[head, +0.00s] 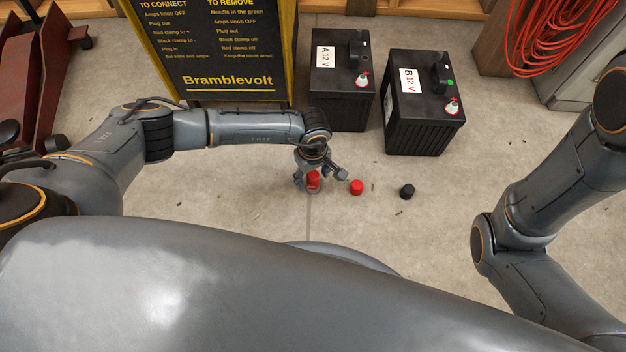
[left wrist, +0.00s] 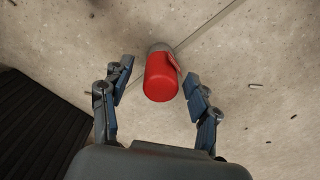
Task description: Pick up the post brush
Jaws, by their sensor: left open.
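A red cylinder with a grey end, which I take to be the post brush (left wrist: 160,80), stands or lies on the concrete floor; its exact tilt is hard to tell. In the head view the post brush (head: 313,180) shows below my left gripper (head: 318,178), partly covered by it. In the left wrist view my left gripper (left wrist: 158,74) is open, with one finger on each side of the brush. Small gaps show between fingers and brush, and it is not gripped. My right arm is at the right; its gripper is out of view.
A red cap (head: 356,187) and a black cap (head: 407,191) lie on the floor to the right of the left gripper. Battery A (head: 342,80) and battery B (head: 424,103) stand behind. A Bramblevolt sign (head: 226,50) stands at the back left. Bare floor surrounds the caps.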

